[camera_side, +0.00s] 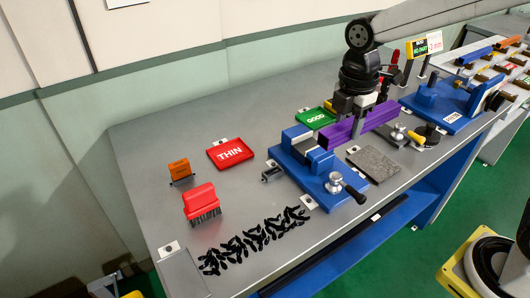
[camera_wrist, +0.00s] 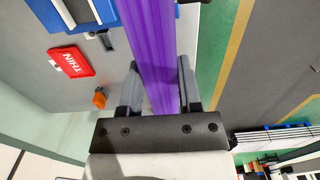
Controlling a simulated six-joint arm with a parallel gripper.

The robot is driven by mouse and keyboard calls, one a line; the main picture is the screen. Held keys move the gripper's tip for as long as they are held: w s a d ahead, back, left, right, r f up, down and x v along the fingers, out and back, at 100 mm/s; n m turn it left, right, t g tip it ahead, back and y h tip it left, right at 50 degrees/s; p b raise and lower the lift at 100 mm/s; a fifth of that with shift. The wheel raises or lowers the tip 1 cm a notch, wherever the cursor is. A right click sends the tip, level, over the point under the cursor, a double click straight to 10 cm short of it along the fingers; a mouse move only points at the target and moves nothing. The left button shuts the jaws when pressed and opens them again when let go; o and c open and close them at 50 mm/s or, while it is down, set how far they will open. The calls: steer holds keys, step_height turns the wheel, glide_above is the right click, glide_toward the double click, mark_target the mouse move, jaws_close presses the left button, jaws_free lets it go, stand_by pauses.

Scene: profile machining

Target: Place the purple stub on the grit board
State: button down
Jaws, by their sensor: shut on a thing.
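The grit board (camera_side: 375,164) is a dark grey rough plate lying flat on the bench, to the right of the blue vise. The stub is above and behind the board in the side view, apart from it. The grit board cannot be made out in the wrist view.
A blue vise (camera_side: 297,152) with a ball-ended handle stands left of the board. A red THIN tray (camera_side: 230,154), green GOOD tray (camera_side: 316,118), orange block (camera_side: 180,170) and red brush (camera_side: 201,201) are on the bench. Black chips (camera_side: 255,238) lie near the front. A second blue fixture (camera_side: 440,105) stands right.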

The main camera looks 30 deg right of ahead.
steer(key=shift+s+d+f+m, duration=0.1)
steer(key=shift+s+d+m, duration=0.05)
steer(key=shift+d+m, duration=0.4)
steer(key=s+d+f+m, duration=0.2)
steer(key=s+d+m, duration=0.1)
steer(key=d+m, duration=0.3)
steer(key=s+d+f+m, duration=0.2)
steer(key=s+d+m, duration=0.2)
steer(key=d+m, duration=0.2)
steer(key=shift+s+d+f, duration=0.15)
steer(key=shift+f, duration=0.1)
steer(key=shift+m, duration=0.25)
glide_above(359, 157)
steer(key=s, duration=0.1)
step_height(359, 157, down, 8)
steer(key=shift+s+f, duration=0.1)
steer(key=shift+w+f, duration=0.55)
